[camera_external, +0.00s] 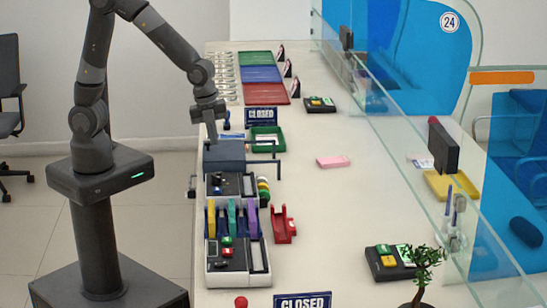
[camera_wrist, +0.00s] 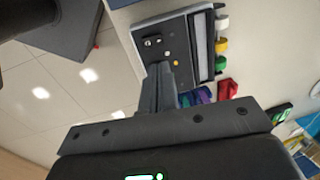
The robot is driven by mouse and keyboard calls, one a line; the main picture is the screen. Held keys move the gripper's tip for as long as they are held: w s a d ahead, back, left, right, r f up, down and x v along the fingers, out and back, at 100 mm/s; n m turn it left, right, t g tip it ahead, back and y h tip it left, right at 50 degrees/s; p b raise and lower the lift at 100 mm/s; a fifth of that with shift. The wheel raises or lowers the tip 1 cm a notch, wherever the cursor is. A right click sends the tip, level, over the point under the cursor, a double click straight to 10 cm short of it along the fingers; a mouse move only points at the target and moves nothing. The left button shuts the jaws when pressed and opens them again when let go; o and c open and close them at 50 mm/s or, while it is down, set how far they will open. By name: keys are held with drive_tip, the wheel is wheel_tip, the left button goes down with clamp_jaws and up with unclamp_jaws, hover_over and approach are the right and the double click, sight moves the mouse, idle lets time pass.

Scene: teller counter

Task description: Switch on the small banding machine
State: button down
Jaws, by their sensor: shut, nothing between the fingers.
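A machine with a blue-grey housing (camera_external: 225,153) and a dark control panel (camera_external: 222,186) stands on the left edge of the counter; I take it for the banding machine. In the wrist view its dark panel (camera_wrist: 165,42) carries small pale knobs and a yellow button, with a long pale slot beside them. My gripper (camera_external: 212,138) points down just above the housing's left part. In the wrist view my gripper (camera_wrist: 158,70) is shut and empty, its fingers overlapping the panel's near edge. Contact cannot be judged. Any power switch is not clearly visible.
Coloured rolls (camera_external: 263,188) sit right of the panel. Coloured upright holders (camera_external: 231,218) and another panelled unit (camera_external: 238,280) stand nearer the camera. The middle counter is mostly clear, with a pink block (camera_external: 333,162).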

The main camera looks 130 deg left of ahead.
sight(223, 171)
drive_tip(key=f, duration=0.6)
drive_tip(key=w+a+f, duration=0.1)
drive_tip(key=f, duration=0.2)
drive_tip(key=shift+w+a+f, duration=0.1)
drive_tip(key=shift+w+f, duration=0.05)
drive_tip(key=shift+f, duration=0.05)
idle(0.4)
drive_tip(key=shift+s+d+r, duration=0.15)
drive_tip(key=shift+s+d, duration=0.45)
drive_tip(key=shift+s, duration=0.05)
